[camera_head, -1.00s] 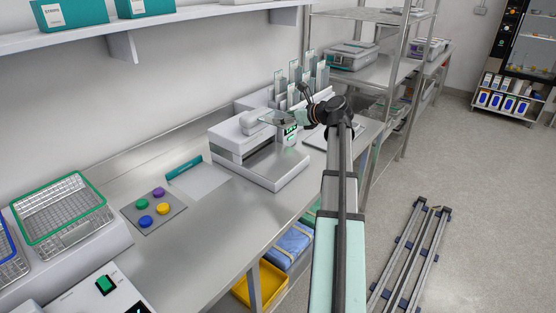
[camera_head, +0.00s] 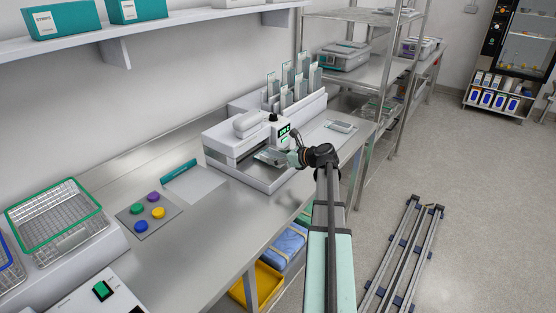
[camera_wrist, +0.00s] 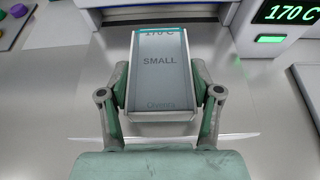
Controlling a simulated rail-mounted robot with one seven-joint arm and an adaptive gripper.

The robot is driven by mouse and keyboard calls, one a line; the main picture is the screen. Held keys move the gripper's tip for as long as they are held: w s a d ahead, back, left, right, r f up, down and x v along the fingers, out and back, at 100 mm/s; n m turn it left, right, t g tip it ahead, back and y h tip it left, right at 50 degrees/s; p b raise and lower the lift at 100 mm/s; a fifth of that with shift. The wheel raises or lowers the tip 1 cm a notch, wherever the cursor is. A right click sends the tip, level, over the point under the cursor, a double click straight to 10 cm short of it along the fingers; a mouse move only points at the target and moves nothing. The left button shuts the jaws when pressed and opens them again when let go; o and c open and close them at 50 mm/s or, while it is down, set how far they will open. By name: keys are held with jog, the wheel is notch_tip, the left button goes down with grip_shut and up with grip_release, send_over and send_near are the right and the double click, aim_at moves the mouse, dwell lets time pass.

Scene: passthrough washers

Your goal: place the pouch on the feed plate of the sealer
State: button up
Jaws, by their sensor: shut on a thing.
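My gripper (camera_head: 293,158) is shut on the pouch (camera_head: 270,157), a flat grey piece marked "SMALL" and "170 C". In the wrist view the pouch (camera_wrist: 160,62) sits between both fingers (camera_wrist: 160,90), its far end toward the sealer. The white sealer (camera_head: 235,137) stands on the bench with a lit green "170 C" display (camera_wrist: 290,11). Its feed plate (camera_head: 262,177) lies below the pouch. The pouch is over the plate; whether it touches it I cannot tell.
A rack of upright pouches (camera_head: 290,85) stands behind the sealer. Another small packet (camera_head: 341,126) lies on the bench to its right. A mat with coloured discs (camera_head: 148,217) and a green-rimmed wire basket (camera_head: 55,215) are to the left.

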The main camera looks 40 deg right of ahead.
jog(key=shift+f, duration=0.65)
jog(key=shift+f, duration=0.15)
jog(key=o, duration=0.8)
jog(key=shift+c, duration=0.2)
jog(key=shift+r, duration=0.2)
jog(key=b+v, duration=0.2)
jog(key=v, duration=1)
